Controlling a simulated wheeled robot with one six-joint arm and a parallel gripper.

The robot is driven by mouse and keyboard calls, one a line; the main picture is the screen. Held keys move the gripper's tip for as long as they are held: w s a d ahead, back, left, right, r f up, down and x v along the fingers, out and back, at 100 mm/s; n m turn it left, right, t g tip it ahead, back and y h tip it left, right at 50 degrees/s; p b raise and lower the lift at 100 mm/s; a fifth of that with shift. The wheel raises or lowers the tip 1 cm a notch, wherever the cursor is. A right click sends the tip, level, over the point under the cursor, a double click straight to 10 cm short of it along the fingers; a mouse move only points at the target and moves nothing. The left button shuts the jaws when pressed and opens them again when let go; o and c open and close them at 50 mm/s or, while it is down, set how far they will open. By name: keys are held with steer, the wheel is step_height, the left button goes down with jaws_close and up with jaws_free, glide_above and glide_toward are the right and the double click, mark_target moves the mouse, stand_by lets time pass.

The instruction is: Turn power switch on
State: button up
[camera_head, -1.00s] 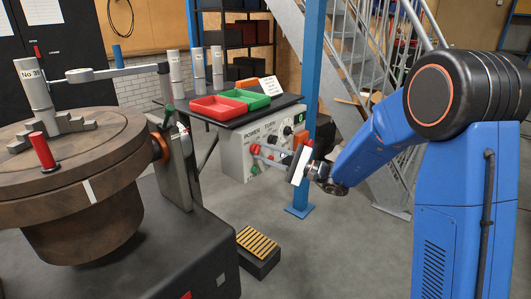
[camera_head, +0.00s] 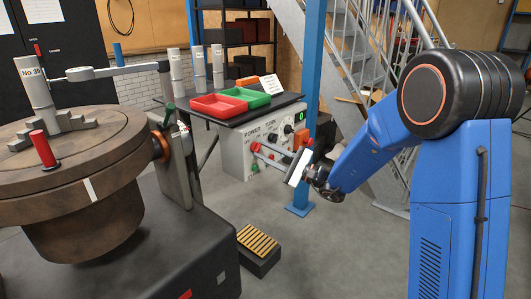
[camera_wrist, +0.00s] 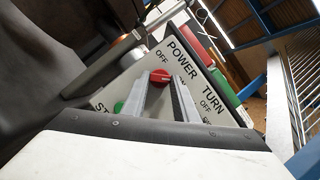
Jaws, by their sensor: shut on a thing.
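The power switch is a red knob (camera_wrist: 160,76) under the word POWER on a light grey control panel (camera_wrist: 140,72) in the wrist view. In the head view the panel (camera_head: 233,162) sits below a dark shelf, with the red knob (camera_head: 256,147) near its POWER label. My gripper (camera_wrist: 160,82) has one finger on each side of the red knob and is shut on it. The gripper also shows in the head view (camera_head: 259,151), reaching the panel from the right. The knob's exact pointer direction is hard to make out.
A green button (camera_wrist: 118,107) is beside the left finger, and the TURN label is to the right. Red (camera_head: 218,105) and green trays (camera_head: 248,98) lie on the shelf above. A large round turntable (camera_head: 75,165) stands left, a blue post (camera_head: 311,80) behind the gripper.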

steer(key=o, duration=1.1)
steer(key=shift+c, duration=0.2)
steer(key=v, duration=1.7)
steer(key=shift+d, duration=0.25)
steer(key=shift+f, duration=0.1)
